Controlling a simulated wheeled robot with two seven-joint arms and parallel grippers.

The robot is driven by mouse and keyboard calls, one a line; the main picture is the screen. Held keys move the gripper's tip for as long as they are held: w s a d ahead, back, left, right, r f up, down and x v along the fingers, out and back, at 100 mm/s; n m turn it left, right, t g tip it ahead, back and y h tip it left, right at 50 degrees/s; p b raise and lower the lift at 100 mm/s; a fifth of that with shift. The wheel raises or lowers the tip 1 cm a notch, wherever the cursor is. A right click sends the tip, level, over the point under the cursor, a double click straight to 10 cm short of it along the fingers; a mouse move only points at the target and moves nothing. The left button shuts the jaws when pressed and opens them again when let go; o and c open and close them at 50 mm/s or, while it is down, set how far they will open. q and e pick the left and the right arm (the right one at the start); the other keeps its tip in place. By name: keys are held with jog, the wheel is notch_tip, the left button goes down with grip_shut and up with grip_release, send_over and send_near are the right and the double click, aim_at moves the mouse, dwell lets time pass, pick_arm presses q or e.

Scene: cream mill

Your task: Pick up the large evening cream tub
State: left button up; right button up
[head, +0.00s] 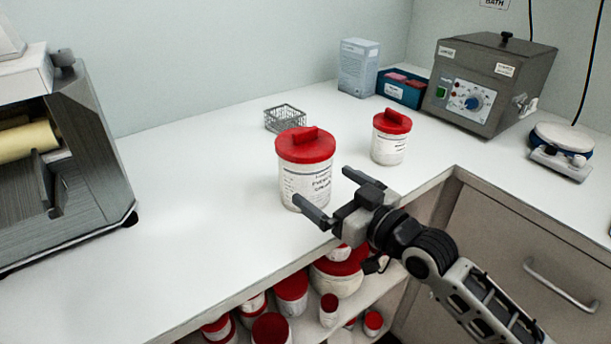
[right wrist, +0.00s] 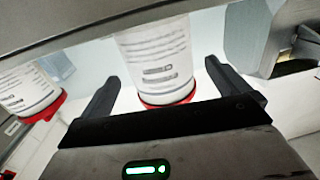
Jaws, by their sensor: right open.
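The large evening cream tub (head: 306,186) stands upright on the white counter, white with a printed label and a red lid with a raised grip. My right gripper (head: 328,196) is open at the counter's front edge, its fingers pointing toward the tub, with nothing held. In the right wrist view the tub (right wrist: 157,62) shows between the two open fingers (right wrist: 160,92), and its red lid is partly hidden by the gripper body. Whether the fingers touch the tub cannot be told. My left gripper is not in view.
A smaller red-lidded tub (head: 390,143) stands behind to the right. A wire basket (head: 285,118) sits behind the large tub. A steel machine (head: 75,165) stands at left, a water bath (head: 485,82) at back right. Several red-lidded tubs fill the shelf below. The counter's left middle is clear.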

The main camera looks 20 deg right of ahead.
jog(key=x, duration=0.4)
jog(key=shift+w+r+p, duration=0.2)
jog(key=shift+w+p, duration=0.1)
jog(key=shift+w, duration=0.1)
jog(key=c, duration=0.7)
jog(key=shift+r, duration=0.15)
